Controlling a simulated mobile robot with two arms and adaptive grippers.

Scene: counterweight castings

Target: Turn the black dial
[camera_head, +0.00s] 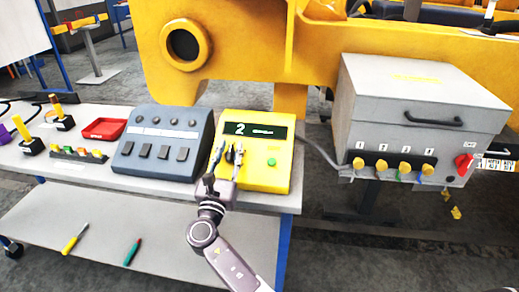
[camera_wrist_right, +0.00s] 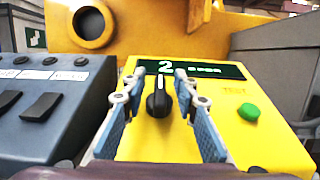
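The black dial (camera_wrist_right: 157,101) sits on the sloped face of a yellow box (camera_head: 276,178), below a dark display (camera_wrist_right: 190,69) that reads 2. A white mark on the dial points up. My right gripper (camera_head: 229,150) is over the box, and in the right wrist view its fingers (camera_wrist_right: 159,92) stand on either side of the dial. Gaps show between the dial and both fingers, so the gripper is open. In the head view the gripper partly hides the dial. My left gripper is not in view.
A green button (camera_wrist_right: 248,112) is right of the dial. A blue-grey switch box (camera_head: 160,143) stands close on the left. A red tray (camera_head: 104,128) lies farther left on the bench. A grey cabinet (camera_head: 420,100) with yellow knobs is at right. A large yellow casting (camera_head: 225,50) rises behind.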

